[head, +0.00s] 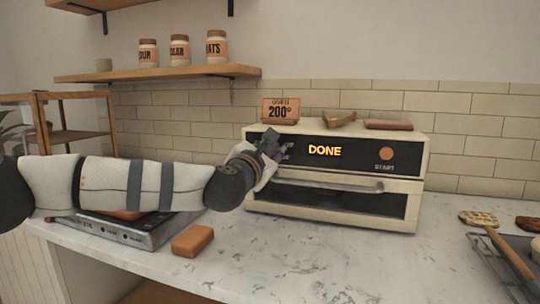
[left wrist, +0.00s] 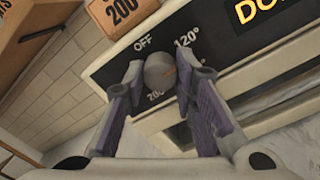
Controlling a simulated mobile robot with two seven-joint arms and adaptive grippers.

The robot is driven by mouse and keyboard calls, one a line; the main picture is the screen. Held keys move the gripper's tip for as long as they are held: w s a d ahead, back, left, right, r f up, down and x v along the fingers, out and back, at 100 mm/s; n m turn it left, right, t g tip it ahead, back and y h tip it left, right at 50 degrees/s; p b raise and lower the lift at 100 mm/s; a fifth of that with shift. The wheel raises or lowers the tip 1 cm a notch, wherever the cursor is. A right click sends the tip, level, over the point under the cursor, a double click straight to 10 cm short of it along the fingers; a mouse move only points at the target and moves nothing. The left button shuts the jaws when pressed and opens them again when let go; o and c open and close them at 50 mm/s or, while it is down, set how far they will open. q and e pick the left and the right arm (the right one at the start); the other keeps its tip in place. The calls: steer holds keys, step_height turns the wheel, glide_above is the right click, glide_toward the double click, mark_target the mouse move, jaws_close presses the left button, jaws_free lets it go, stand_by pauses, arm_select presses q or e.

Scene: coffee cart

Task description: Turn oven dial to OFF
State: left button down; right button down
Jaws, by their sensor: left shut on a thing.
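The cream oven (head: 432,165) stands on the counter against the tiled wall. Its black panel shows a lit "DONE" (head: 325,150) and a round START button (head: 386,154). My left gripper (head: 268,152) is at the left end of the panel and hides the dial there in the head view. In the left wrist view the grey round dial (left wrist: 159,70) sits between the two fingertips of my left gripper (left wrist: 160,76), which is shut on it. Labels OFF, 120° and 200 surround the dial. My right gripper is not in view.
A "200°" sign (head: 281,111) and brown items (head: 388,125) stand on the oven top. A metal appliance (head: 128,232) and a brown block (head: 192,241) lie on the counter at left. A tray (head: 490,256) and pastries (head: 479,218) are at right. The front middle counter is clear.

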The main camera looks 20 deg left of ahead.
arm_select(q)
steer(key=n+b, duration=0.2)
steer(key=n, duration=0.3)
steer(key=shift+f+n, duration=0.1)
steer(key=shift+n, duration=0.3)
steer(key=n+b, duration=0.2)
steer(key=n, duration=0.2)
steer(key=shift+b, duration=0.3)
steer(key=n+b, duration=0.1)
steer(key=n, duration=0.1)
steer(key=n+b, duration=0.2)
steer(key=n, duration=0.1)
steer(key=shift+r+n+b, duration=0.2)
steer(key=shift+n+b, duration=0.1)
steer(key=shift+a+r+n+g+b, duration=0.1)
steer(key=shift+n+g+b, duration=0.05)
steer(key=shift+n+b, duration=0.45)
steer(key=shift+r+n+g+b, duration=0.15)
steer(key=shift+n+b, duration=0.25)
steer(key=shift+n, duration=0.4)
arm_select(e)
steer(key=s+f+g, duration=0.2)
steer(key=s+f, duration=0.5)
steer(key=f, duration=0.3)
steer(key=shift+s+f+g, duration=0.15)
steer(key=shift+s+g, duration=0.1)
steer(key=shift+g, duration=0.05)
arm_select(q)
steer(key=shift+r, duration=0.1)
